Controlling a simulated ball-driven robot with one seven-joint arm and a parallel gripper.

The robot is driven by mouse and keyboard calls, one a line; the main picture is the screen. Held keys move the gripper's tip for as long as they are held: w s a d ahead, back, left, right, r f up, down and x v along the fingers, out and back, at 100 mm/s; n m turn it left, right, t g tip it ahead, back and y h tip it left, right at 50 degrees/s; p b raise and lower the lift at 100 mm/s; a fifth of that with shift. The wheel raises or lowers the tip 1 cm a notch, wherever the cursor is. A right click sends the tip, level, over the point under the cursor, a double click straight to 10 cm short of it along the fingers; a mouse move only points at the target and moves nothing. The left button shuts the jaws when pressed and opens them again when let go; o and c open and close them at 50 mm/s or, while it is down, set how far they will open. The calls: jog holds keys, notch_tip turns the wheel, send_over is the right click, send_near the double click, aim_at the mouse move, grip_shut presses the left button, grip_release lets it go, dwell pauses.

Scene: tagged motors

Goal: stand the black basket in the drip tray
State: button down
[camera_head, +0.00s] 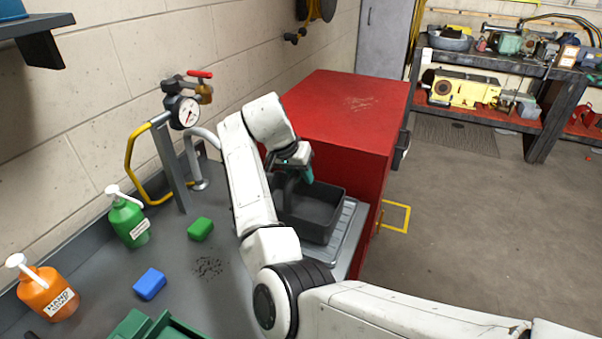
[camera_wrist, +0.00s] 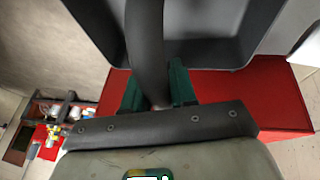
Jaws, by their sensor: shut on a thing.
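The black basket (camera_head: 318,232) is upright over the grey ridged drip tray (camera_head: 351,232), whose right part shows beside it. I cannot tell whether the basket's base touches the tray or hangs just above it. My gripper (camera_head: 300,174) is at the basket's top, shut on its upright handle. In the wrist view the dark handle (camera_wrist: 146,40) passes between the green fingers of my gripper (camera_wrist: 156,92), with the basket's walls (camera_wrist: 215,50) around it. My arm hides the left part of the tray and basket.
A red cabinet (camera_head: 345,110) stands close behind the tray. On the grey counter to the left are a green block (camera_head: 200,229), a blue block (camera_head: 150,284), a green pump bottle (camera_head: 128,220) and an orange one (camera_head: 48,293). A gauge (camera_head: 186,112) on a post stands near the wall.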

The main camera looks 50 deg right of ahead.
dwell(0.4)
jog(key=c, duration=0.8)
grip_release()
jog(key=shift+f, duration=0.1)
jog(key=b+v, duration=0.1)
jog(key=v, duration=1)
